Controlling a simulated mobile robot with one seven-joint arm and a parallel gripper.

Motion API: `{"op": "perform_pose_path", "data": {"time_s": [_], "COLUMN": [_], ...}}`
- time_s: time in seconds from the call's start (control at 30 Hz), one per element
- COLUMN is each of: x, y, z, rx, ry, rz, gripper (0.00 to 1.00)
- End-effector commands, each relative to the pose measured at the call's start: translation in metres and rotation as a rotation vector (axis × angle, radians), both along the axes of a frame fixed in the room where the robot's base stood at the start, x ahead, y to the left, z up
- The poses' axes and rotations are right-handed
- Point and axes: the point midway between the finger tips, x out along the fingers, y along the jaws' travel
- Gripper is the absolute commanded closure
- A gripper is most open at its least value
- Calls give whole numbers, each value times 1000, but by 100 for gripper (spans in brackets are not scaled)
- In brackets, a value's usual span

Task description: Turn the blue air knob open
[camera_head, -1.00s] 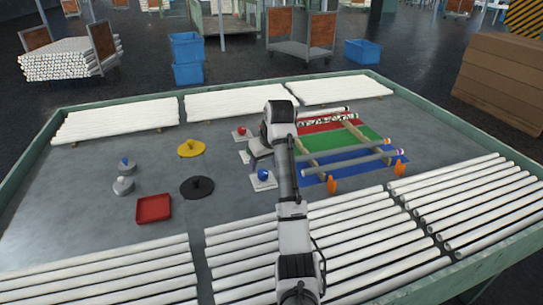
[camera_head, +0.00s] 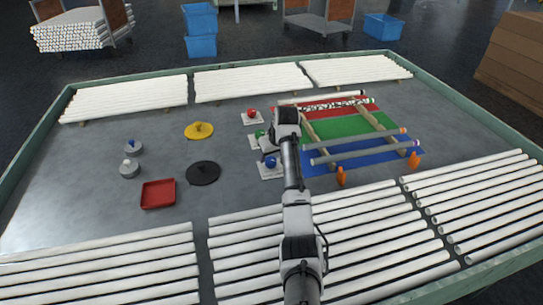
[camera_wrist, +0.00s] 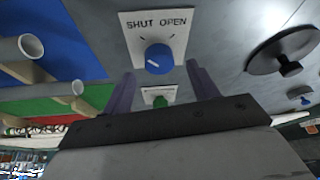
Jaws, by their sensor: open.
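The blue knob (camera_head: 271,162) sits on a white square plate on the grey table, just left of my arm. It also shows in the wrist view (camera_wrist: 159,58), on a plate (camera_wrist: 138,38) printed SHUT at left and OPEN at right. A small pale mark shows on the knob's lower left side; its exact setting is hard to tell. My gripper (camera_wrist: 161,76) is open and empty, with the knob in line between its two fingers, apart from them. In the head view my gripper (camera_head: 267,144) is partly hidden by my arm, near the green knob.
A green knob (camera_wrist: 160,101) and a red knob (camera_head: 251,113) stand on plates behind the blue one. A black disc (camera_head: 203,173) lies to the left. Tubes on wooden rails (camera_head: 317,128) and orange cones (camera_head: 341,176) stand to the right. White tubes fill the front.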

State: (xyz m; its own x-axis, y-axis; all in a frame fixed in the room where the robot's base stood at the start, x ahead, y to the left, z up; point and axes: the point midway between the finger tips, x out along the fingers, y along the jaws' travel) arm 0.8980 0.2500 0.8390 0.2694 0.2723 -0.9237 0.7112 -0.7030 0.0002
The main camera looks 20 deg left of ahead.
Motion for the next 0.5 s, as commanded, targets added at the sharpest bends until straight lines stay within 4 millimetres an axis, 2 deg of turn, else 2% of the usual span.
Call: {"op": "perform_pose_path", "data": {"time_s": [0.2,0.5], "x": [6,8], "y": [7,8], "z": [-23,-29], "rx": [-2,0], "ry": [2,1], "rz": [-1,-1], "gripper": [41,41]}}
